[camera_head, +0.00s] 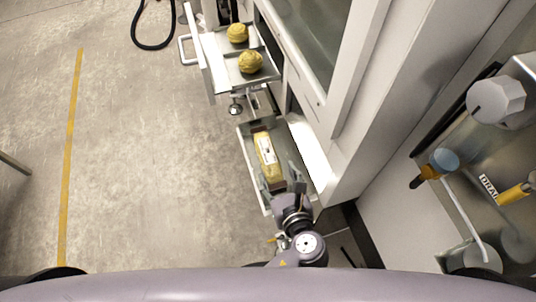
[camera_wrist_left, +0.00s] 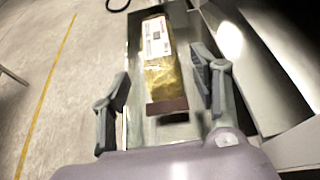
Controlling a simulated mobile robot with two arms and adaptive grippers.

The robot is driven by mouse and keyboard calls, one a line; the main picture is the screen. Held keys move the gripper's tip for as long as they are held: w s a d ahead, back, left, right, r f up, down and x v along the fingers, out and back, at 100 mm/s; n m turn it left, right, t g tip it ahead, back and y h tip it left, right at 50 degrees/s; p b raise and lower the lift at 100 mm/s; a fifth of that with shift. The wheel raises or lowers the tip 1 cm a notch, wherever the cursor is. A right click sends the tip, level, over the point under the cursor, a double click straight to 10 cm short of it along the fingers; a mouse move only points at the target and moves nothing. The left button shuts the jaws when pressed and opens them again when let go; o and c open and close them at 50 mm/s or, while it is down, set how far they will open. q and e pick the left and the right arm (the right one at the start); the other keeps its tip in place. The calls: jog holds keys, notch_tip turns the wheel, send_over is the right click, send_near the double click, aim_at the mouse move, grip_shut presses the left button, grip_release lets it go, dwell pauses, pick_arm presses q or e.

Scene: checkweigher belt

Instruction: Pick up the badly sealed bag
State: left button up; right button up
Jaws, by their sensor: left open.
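A yellow-gold bag (camera_head: 267,160) with a white label lies in a grey metal tray (camera_head: 244,141) at the foot of the white machine. In the left wrist view the bag (camera_wrist_left: 162,76) lies lengthwise, label at its far end and a dark brown band at its near end. I cannot tell the state of its seal. My left gripper (camera_head: 279,177) is open at the near end of the bag. In the left wrist view its fingers stand apart on either side of the bag's near part, and no grip shows. My right gripper is not in view.
An open drawer (camera_head: 207,66) above and beyond the tray holds two round yellow bags (camera_head: 250,62). The white machine cabinet (camera_head: 375,100) stands close on the right. A bench with knobs and tools is at far right.

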aim_at(270, 159)
pick_arm(q)
jog(key=x, duration=0.2)
jog(key=shift+w+a+f, duration=0.1)
jog(key=shift+w+f, duration=0.05)
jog(key=shift+w, duration=0.15)
jog(key=x, duration=0.5)
jog(key=shift+w+a+r, duration=0.15)
jog(key=shift+a+r, duration=0.05)
jog(key=shift+r, duration=0.05)
jog(key=shift+c, duration=0.6)
jog(key=c, duration=1)
